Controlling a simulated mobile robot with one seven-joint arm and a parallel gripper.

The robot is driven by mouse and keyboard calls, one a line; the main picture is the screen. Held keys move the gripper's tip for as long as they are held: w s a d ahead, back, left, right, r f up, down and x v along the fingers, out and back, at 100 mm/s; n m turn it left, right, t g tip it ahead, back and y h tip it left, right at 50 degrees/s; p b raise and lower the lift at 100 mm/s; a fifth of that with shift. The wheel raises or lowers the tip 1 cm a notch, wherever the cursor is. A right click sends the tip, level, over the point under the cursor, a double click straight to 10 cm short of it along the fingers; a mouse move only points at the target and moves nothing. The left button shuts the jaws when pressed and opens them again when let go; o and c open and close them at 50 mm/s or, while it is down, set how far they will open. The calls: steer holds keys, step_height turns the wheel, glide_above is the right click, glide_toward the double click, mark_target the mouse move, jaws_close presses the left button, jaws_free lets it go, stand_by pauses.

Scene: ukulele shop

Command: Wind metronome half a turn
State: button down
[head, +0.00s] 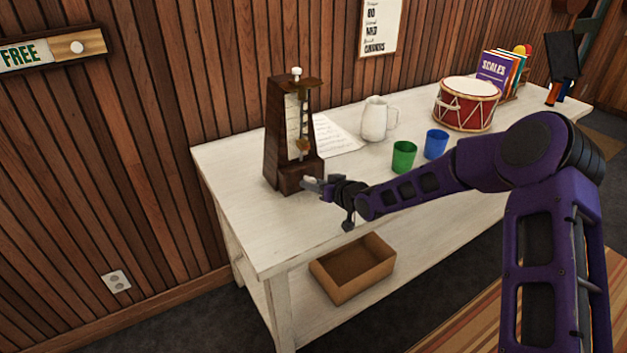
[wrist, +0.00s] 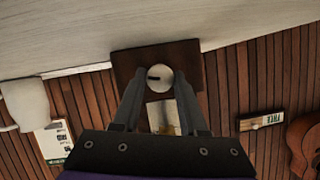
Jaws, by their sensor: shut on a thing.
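The metronome (head: 290,135) is a tall dark wooden body with a pale scale front, upright near the left end of the white table (head: 232,170). My gripper (head: 312,184) is at its lower right side in the head view. In the wrist view the metronome's dark base (wrist: 192,60) shows ahead, with a round pale winding knob (wrist: 160,77) bearing a short dark mark. My gripper (wrist: 160,80) has its two fingers on either side of this knob and is shut on it. In the head view the knob is hidden by the gripper.
A white jug (head: 373,119), a green cup (head: 404,157), a blue cup (head: 436,144) and a red drum (head: 467,106) stand right of the metronome. A paper sheet (head: 338,137) lies behind it. A box (head: 352,267) sits on the lower shelf. The table's front left is clear.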

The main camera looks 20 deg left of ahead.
steer(key=m, duration=0.1)
steer(key=m+g+y+p, duration=0.1)
steer(key=m, duration=0.1)
steer(key=shift+w+d+f+y, duration=0.1)
steer(key=shift+w+d+y, duration=0.1)
steer(key=shift+y, duration=0.1)
steer(key=m+g+y, duration=0.1)
steer(key=m, duration=0.1)
steer(key=shift+m, duration=0.3)
steer(key=m+y, duration=0.2)
steer(key=m, duration=0.1)
steer(key=shift+f+b, duration=0.2)
steer(key=shift+b, duration=0.15)
steer(key=shift+m+y+b, duration=0.6)
steer(key=shift+m+y, duration=0.1)
steer(key=shift+m, duration=0.7)
steer(key=shift+a, duration=0.1)
steer(key=shift+c, duration=2.3)
jaws_free()
